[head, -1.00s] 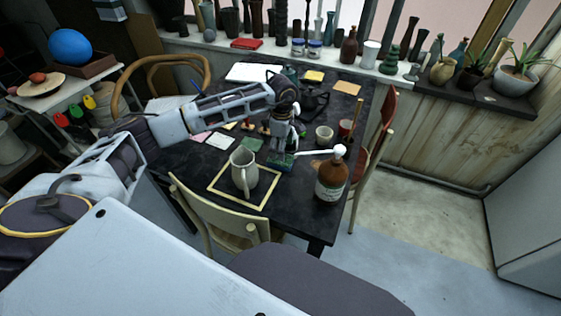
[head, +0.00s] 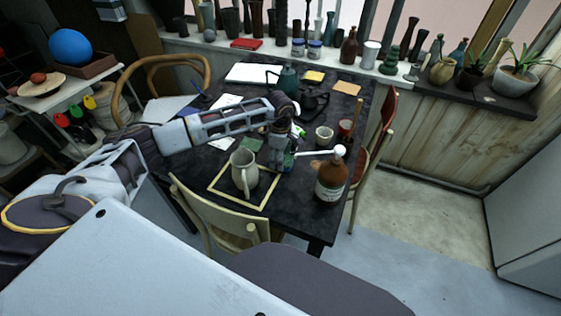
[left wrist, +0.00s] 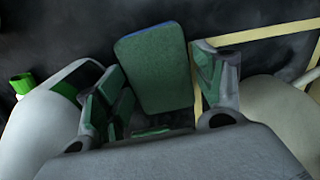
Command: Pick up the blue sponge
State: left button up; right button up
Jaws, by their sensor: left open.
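The sponge (left wrist: 152,68) has a green top face and a thin blue edge. It lies on the dark table, and in the left wrist view it is between the two spread fingers of my left gripper (left wrist: 158,84). Gaps show on both sides, so the fingers are not closed on it. In the head view my left gripper (head: 281,155) points down at the table and hides most of the sponge (head: 289,163). My right gripper is out of view.
A grey mug (head: 243,172) stands inside a pale square frame (head: 262,206), left of the sponge. A brown pump bottle (head: 331,182) stands close on the right, its white spout toward the gripper. A small pot (head: 324,135) and teapot (head: 288,80) stand farther back.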

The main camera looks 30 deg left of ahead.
pick_arm(q)
jog(key=shift+f, duration=0.55)
jog(key=shift+c, duration=0.4)
jog(key=c, duration=0.4)
jog(key=shift+o, duration=0.2)
jog(key=shift+r, duration=5)
jog(key=shift+o, duration=0.2)
